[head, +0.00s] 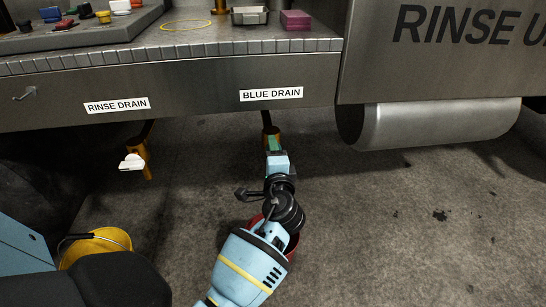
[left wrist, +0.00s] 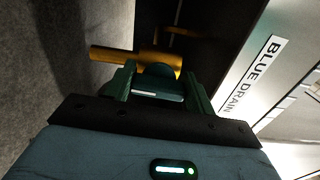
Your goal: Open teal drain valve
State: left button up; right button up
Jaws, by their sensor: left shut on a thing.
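The brass drain pipe (head: 268,122) hangs under the BLUE DRAIN label (head: 271,94). My left gripper (head: 274,146) reaches up to it from below and covers most of the valve. In the left wrist view, my left gripper's green fingers (left wrist: 159,88) are shut on the teal valve handle (left wrist: 158,86), of which only a dark teal edge shows between them. The brass valve body (left wrist: 150,60) lies just beyond the fingertips. The exact angle of the handle is hard to tell. My right gripper is not in view.
A second brass drain with a white handle (head: 132,162) hangs under the RINSE DRAIN label (head: 117,105). A red bucket (head: 292,246) stands on the floor, partly behind my left arm. A yellow bucket (head: 110,239) stands at left. A large metal cylinder (head: 440,122) is at right.

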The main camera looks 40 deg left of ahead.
pick_arm(q)
jog(key=shift+f+n, duration=0.1)
jog(key=shift+n, duration=0.3)
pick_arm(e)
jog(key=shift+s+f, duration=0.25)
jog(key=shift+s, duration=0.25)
pick_arm(q)
jog(key=o, duration=0.7)
jog(key=shift+o, duration=1.4)
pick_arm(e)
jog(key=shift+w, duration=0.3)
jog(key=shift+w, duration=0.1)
pick_arm(q)
jog(key=shift+d, duration=0.1)
